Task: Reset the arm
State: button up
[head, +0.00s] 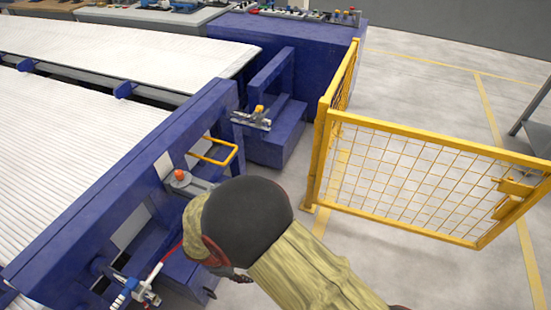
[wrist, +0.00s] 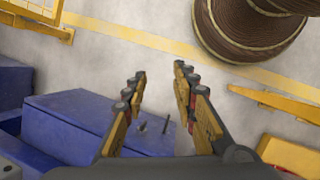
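My gripper (wrist: 160,85) shows in the wrist view with its two fingers spread apart. It is open, and only pale floor and part of a blue structure show between and behind the fingers. Nothing is held. In the head view my arm crosses the lower middle, with a dark rounded joint and a yellowish link beside the blue machine. The arm hides most of the gripper there, so its fingers cannot be made out clearly. No pipe can be made out in either view.
A blue machine (head: 75,225) with white roller beds (head: 65,150) fills the left. A yellow mesh fence (head: 420,175) stands on the right, with pale floor (head: 430,90) behind it. A brown ribbed spool (wrist: 245,30) stands at the top right of the wrist view.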

jog(key=s+d+r+m+t+y, duration=0.1)
jog(key=s+d+r+m, duration=0.2)
jog(key=d+r, duration=0.6)
jog(key=s+d+r+m+t+y+p, duration=0.1)
jog(key=d+r+m, duration=0.7)
jog(key=r, duration=1.1)
jog(key=s+d+r+m+t+y+p, duration=0.1)
jog(key=s+d+r+m, duration=0.3)
jog(key=d+r, duration=0.8)
notch_tip(320, 180, up, 2)
jog(key=shift+s+r+m+t+y, duration=0.1)
jog(key=shift+s+m+t+y, duration=0.25)
jog(key=shift+m+t+y, duration=0.55)
jog(key=shift+h, duration=0.3)
